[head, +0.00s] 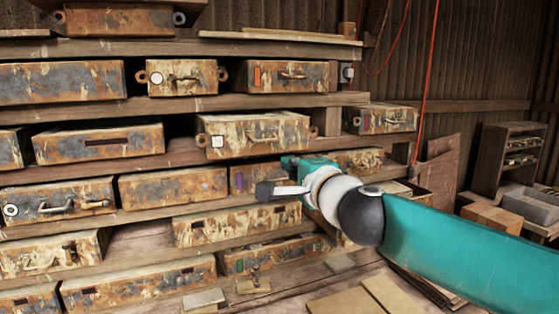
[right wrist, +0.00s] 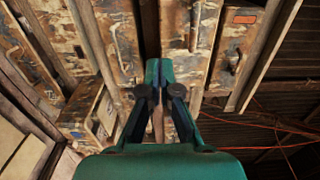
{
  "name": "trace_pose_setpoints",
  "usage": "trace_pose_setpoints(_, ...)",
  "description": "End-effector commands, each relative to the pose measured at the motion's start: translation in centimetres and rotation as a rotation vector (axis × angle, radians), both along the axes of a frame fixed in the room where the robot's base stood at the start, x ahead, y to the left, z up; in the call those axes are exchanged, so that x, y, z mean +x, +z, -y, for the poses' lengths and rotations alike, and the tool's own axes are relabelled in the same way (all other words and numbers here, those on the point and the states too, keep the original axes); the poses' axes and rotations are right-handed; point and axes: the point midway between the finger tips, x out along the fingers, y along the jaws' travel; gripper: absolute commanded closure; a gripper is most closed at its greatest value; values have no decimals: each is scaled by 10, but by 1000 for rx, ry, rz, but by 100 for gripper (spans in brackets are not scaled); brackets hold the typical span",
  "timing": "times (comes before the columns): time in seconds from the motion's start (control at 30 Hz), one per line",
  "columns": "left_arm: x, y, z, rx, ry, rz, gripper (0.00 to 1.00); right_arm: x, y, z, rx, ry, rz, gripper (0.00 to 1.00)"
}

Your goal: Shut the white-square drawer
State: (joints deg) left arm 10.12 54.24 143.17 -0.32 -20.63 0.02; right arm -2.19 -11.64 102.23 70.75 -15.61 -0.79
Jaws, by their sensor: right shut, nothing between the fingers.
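The white-square drawer (head: 285,132) is a rusty, cream-patched box front with a pull handle and a white square (head: 217,141) at its left end. It stands out from its shelf in the head view, with part of its top showing. My right gripper (head: 268,191) is below and in front of it, apart from it, pointing left. In the right wrist view its fingers (right wrist: 159,72) are together with nothing between them. A rusty front beside the fingertips (right wrist: 187,40) seems to be this drawer, turned sideways; its square is not visible there. My left gripper is not in view.
A drawer with an orange mark (head: 295,76) is above, and one with a purple mark (head: 238,181) is below, partly behind my right gripper. Other drawers crowd the wooden shelves. Red cords (head: 424,85) hang at the right, near a small cabinet (head: 490,150).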

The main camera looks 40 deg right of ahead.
Motion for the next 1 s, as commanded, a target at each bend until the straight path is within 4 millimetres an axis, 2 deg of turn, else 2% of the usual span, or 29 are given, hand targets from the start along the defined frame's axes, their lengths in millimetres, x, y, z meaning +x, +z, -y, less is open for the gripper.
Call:
trace_pose_setpoints(0.1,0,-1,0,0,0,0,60,24,-1,7,-1,-4,-2,100)
trace_pose_setpoints(0.3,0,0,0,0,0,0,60,50,0,14,0,-4,-1,100)
trace_pose_setpoints(0.5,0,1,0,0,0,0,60,59,0,16,0,-4,0,100)
trace_pose_setpoints(0.87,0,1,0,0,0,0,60,60,0,17,0,-4,0,100)
trace_pose_setpoints(1.0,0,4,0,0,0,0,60,68,1,21,-2,-5,0,100)
